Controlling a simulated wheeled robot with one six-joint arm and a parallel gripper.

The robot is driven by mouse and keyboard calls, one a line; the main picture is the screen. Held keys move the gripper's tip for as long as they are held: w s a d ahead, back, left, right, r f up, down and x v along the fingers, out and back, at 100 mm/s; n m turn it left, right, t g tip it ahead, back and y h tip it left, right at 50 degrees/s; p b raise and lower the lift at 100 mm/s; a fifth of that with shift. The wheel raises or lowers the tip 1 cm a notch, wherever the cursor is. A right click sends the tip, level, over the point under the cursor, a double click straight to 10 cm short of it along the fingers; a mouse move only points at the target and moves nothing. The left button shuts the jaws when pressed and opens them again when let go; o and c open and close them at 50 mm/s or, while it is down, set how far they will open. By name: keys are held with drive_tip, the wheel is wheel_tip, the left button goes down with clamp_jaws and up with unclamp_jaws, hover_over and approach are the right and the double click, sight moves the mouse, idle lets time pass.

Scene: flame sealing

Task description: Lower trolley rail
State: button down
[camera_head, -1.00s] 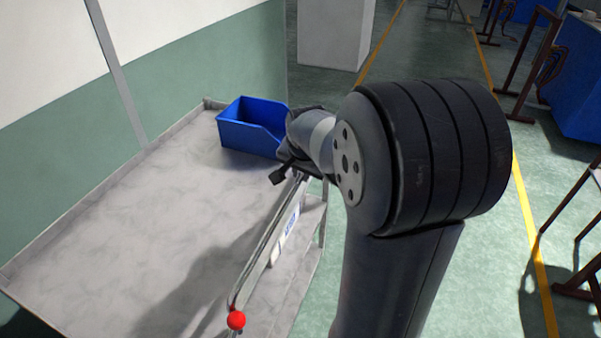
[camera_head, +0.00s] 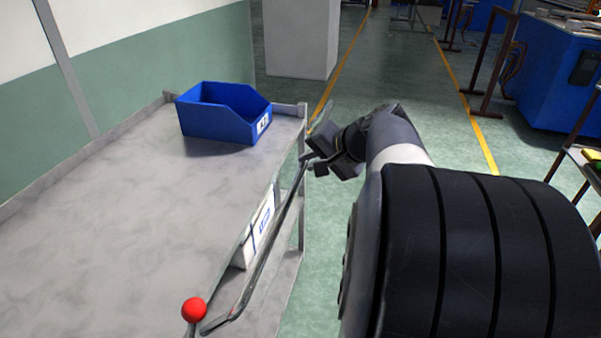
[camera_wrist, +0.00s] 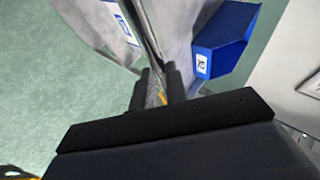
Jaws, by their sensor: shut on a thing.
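The metal trolley rail (camera_head: 268,246) runs along the right side of the trolley top (camera_head: 110,225), from near a red ball knob (camera_head: 194,310) at the front up to my gripper. It slants outside the top's right edge. My gripper (camera_head: 313,160) is at the rail's far end, beyond the trolley's right side. In the wrist view my gripper (camera_wrist: 158,88) has its two dark fingers shut on the rail (camera_wrist: 147,42). My arm stands to the right of the trolley and hides part of the floor.
A blue bin (camera_head: 222,112) stands at the far right corner of the top. A white box (camera_head: 253,233) shows below the top, beside the rail. A wall borders the trolley's left. Open green floor with yellow lines lies to the right; a blue cabinet (camera_head: 568,78) stands farther off.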

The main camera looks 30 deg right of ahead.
drive_tip(key=s+d+f+m+t+y+b, duration=0.1)
drive_tip(key=s+d+f+t+y+b, duration=0.1)
drive_tip(key=f+b, duration=0.4)
drive_tip(key=s+d+f+m+t+y+b, duration=0.1)
drive_tip(key=f+t+b, duration=0.4)
drive_tip(key=b, duration=0.9)
drive_tip(key=shift+s+d+f+m+y, duration=0.3)
drive_tip(key=shift+s+d+f+y, duration=0.3)
drive_tip(key=shift+s+d+f, duration=0.4)
drive_tip(key=shift+w+a, duration=0.1)
drive_tip(key=shift+a, duration=0.05)
drive_tip(key=c, duration=1.4)
unclamp_jaws()
drive_tip(key=p+v, duration=0.2)
drive_tip(key=v, duration=0.8)
drive_tip(key=shift+s+d, duration=0.2)
drive_tip(key=shift+s, duration=0.15)
